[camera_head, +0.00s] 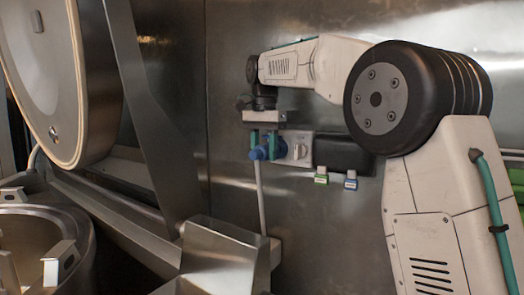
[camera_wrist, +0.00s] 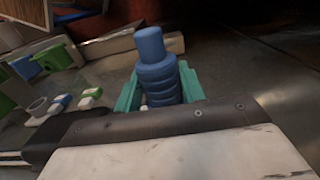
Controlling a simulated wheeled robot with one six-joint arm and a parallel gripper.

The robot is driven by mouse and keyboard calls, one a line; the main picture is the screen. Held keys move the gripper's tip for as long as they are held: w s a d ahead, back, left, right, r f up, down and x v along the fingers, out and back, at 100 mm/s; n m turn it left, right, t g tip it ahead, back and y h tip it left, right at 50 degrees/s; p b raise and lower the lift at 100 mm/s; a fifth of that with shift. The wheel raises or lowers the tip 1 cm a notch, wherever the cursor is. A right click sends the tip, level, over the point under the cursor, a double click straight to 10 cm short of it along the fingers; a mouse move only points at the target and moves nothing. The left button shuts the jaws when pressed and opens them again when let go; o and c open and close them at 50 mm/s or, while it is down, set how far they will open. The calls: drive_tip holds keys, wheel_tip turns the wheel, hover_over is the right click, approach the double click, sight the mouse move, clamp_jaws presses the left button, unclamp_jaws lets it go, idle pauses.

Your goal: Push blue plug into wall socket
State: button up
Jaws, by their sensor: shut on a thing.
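A blue plug (camera_head: 262,151) is held between the teal fingers of my gripper (camera_head: 265,146) in the head view, close to the steel wall. A grey cable (camera_head: 261,195) hangs down below it. In the wrist view the blue plug (camera_wrist: 157,68) stands between the two teal fingers of my gripper (camera_wrist: 158,85), which are shut on it. A grey box with a round knob (camera_head: 299,149) is on the wall just right of the plug. The socket opening is not clearly seen, and I cannot tell whether the plug touches it.
A black box (camera_head: 343,153) is on the wall to the right, with a green tag (camera_head: 321,177) and a blue tag (camera_head: 351,180) below. A large kettle (camera_head: 40,235) with a raised lid (camera_head: 45,65) stands left. A steel chute (camera_head: 222,250) is below the plug.

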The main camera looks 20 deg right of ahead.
sight(267, 144)
drive_tip(key=shift+w+d, duration=0.25)
drive_tip(key=shift+d, duration=0.1)
drive_tip(key=shift+w+d, duration=0.15)
drive_tip(key=shift+d, duration=0.1)
idle(0.5)
drive_tip(key=o, duration=1.6)
drive_tip(key=shift+c, duration=0.2)
drive_tip(key=shift+r, duration=0.1)
drive_tip(key=shift+r, duration=3.35)
